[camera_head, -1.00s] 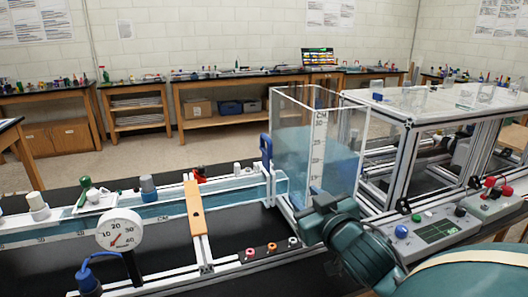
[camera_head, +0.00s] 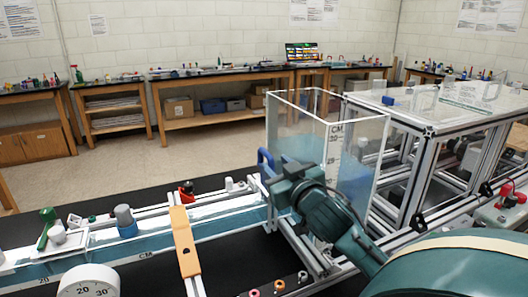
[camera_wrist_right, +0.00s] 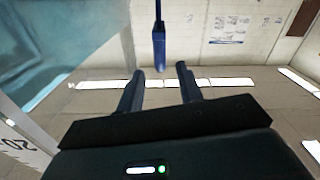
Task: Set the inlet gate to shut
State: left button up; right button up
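The inlet gate's blue handle (camera_head: 264,163) stands at the right end of the long clear flume, beside the clear water tank (camera_head: 355,140). My right gripper (camera_head: 274,177) is right at the handle in the head view and partly covers the gate. In the right wrist view, the two fingers (camera_wrist_right: 160,70) are apart, with the edge-on blue handle (camera_wrist_right: 159,45) showing between and just beyond their tips. I see no grip on it. The gate plate is hidden, so I cannot tell how far it is lowered. My left gripper is not in view.
An orange bar (camera_head: 184,240) crosses the flume. A round white gauge (camera_head: 88,281) is at the lower left. Small coloured knobs (camera_head: 278,285) sit in front. A framed bench (camera_head: 465,105) stands right of the tank. The black tabletop before the flume is mostly clear.

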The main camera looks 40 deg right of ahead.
aim_at(269, 157)
jog(key=p+x, duration=0.1)
jog(key=x, duration=0.6)
jog(key=shift+w, duration=0.35)
jog(key=shift+c, duration=0.3)
grip_shut()
